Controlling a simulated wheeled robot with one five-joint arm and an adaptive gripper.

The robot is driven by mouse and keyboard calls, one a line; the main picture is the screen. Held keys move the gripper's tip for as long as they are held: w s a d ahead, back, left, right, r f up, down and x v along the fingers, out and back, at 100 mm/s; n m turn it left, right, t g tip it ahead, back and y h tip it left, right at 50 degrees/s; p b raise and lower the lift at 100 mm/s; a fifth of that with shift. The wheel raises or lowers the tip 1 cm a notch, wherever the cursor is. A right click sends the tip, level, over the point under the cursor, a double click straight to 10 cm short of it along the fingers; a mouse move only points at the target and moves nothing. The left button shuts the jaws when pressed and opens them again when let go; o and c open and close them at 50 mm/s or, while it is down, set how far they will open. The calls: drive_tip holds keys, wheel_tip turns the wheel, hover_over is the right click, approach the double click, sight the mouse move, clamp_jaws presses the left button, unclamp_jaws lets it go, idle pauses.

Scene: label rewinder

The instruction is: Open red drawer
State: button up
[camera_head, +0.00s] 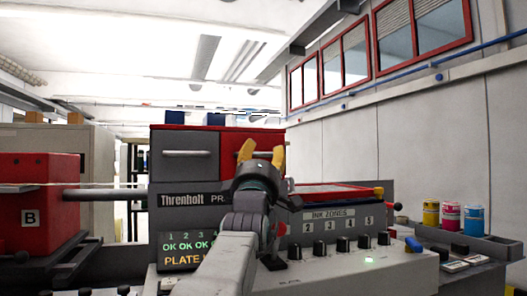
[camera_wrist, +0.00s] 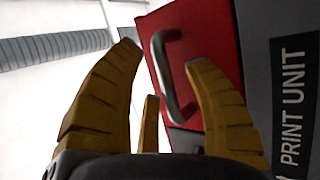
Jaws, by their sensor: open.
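The red drawer (camera_head: 229,146) is in the upper right of the press unit in the head view, partly hidden behind my gripper. It appears shut. In the wrist view its red front (camera_wrist: 207,30) fills the upper middle, with a grey metal bar handle (camera_wrist: 169,82) on it. My gripper (camera_head: 262,153) is in front of the drawer with its yellow fingers spread. In the wrist view the handle shows between the open fingertips (camera_wrist: 164,56), nearer the right finger. I cannot tell whether a finger touches it.
A drawer front with a bar handle (camera_head: 187,153) sits to the left. A control panel with knobs (camera_head: 343,245) is below. A red box marked B (camera_head: 38,200) stands at left. Ink pots (camera_head: 452,215) stand in a tray at right.

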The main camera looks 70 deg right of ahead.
drive_tip(key=shift+x, duration=0.75)
drive_tip(key=shift+c, duration=0.3)
clamp_jaws()
